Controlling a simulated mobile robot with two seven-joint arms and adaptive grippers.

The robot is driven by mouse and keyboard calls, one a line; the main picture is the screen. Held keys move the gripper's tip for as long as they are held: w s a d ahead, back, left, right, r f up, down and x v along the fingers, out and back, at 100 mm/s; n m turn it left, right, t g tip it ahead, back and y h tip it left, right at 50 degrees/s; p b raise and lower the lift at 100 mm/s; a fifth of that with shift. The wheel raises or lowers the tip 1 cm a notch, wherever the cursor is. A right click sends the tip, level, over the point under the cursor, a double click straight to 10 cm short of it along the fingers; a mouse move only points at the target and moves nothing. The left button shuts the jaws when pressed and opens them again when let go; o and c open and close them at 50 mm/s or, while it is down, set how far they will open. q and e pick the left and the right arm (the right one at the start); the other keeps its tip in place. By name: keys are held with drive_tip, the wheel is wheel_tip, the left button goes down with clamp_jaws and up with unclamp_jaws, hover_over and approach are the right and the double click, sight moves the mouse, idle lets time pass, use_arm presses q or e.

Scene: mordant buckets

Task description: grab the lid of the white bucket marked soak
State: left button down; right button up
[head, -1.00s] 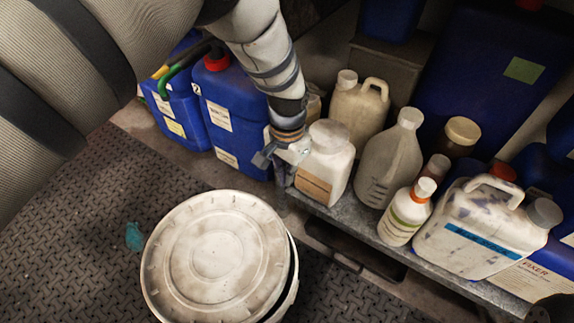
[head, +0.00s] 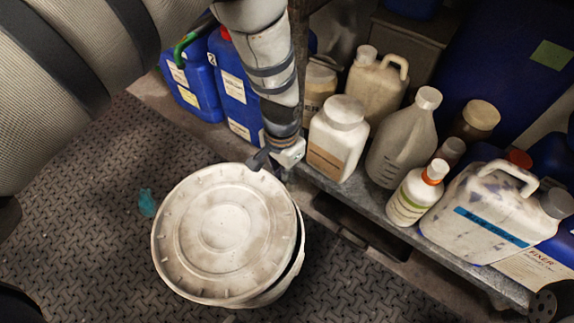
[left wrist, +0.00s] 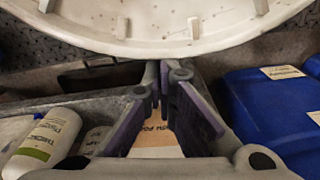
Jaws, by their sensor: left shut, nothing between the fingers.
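The round, dirty white lid (head: 222,232) lies on the white bucket (head: 290,272) on the floor, in the lower middle of the head view. A dark gap shows under its right edge. No "soak" mark is visible. My left gripper (head: 259,160) is shut and empty at the lid's far right rim. I cannot tell whether it touches the rim. In the left wrist view, the lid (left wrist: 160,25) fills the top, just beyond the shut fingers (left wrist: 163,78).
A low grey shelf (head: 375,222) to the right holds several bottles and jugs, including a white jar (head: 338,138) close to my left gripper. Blue canisters (head: 236,85) stand behind my left arm. A teal scrap (head: 147,203) lies left of the bucket. Patterned floor is clear at left.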

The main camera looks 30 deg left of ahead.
use_arm(q)
drive_tip(key=s, duration=0.1)
drive_tip(key=s+p, duration=0.1)
drive_tip(key=shift+s+a+r, duration=0.15)
drive_tip(key=shift+s+a, duration=0.15)
drive_tip(key=shift+s+f, duration=0.1)
drive_tip(key=shift+f, duration=0.1)
